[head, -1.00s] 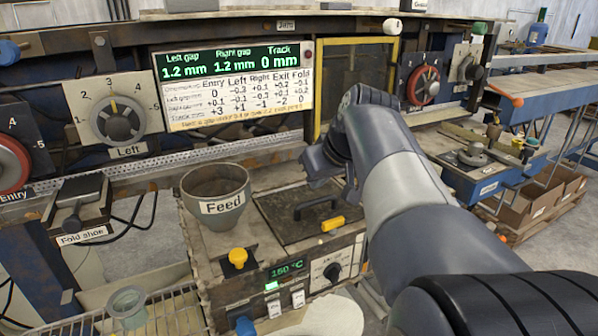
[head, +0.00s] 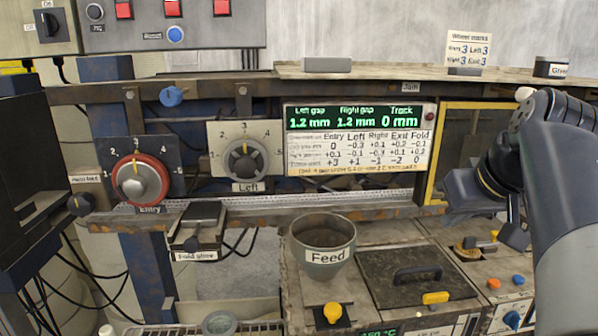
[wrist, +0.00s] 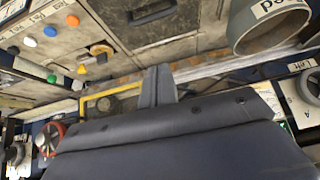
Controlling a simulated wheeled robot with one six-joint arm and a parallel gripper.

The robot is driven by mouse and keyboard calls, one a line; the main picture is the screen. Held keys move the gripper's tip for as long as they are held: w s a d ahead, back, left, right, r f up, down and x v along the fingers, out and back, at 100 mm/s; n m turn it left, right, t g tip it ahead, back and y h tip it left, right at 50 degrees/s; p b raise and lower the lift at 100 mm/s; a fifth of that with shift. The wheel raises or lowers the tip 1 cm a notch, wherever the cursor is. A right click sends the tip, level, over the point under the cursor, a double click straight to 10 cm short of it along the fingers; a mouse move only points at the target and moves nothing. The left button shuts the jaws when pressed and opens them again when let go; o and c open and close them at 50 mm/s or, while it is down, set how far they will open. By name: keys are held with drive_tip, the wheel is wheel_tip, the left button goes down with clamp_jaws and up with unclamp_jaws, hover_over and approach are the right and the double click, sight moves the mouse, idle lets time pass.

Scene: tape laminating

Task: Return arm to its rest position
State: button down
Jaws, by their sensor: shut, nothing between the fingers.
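My gripper (head: 513,235) is at the right of the head view, at the end of my grey arm. It hangs above the right part of the bench, beside the black hatch, and touches nothing that I can see. In the wrist view its fingers (wrist: 158,84) are together with nothing between them. The wrist view looks over the bench at a slant, with the feed pot (wrist: 272,22) at upper right.
The feed pot (head: 323,246) and hatch with handle (head: 416,272) stand on the machine top. The entry dial (head: 140,181), left dial (head: 243,161) and gap display (head: 358,117) line the panel behind. A yellow frame (head: 432,150) stands near my arm.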

drive_tip(key=shift+f, duration=0.1)
drive_tip(key=b, duration=0.2)
hover_over(420, 287)
drive_tip(key=f, duration=0.9)
drive_tip(key=shift+w+d+f, duration=0.1)
drive_tip(key=shift+w+f, duration=0.25)
drive_tip(key=shift+f, duration=0.05)
drive_tip(key=shift+s+f+b, duration=0.2)
drive_tip(key=shift+f+b, duration=0.35)
drive_tip(key=shift+f, duration=0.05)
drive_tip(key=shift+s+f+b, duration=0.15)
drive_tip(key=shift+f+b, duration=0.35)
drive_tip(key=shift+f, duration=0.1)
drive_tip(key=shift+r, duration=0.1)
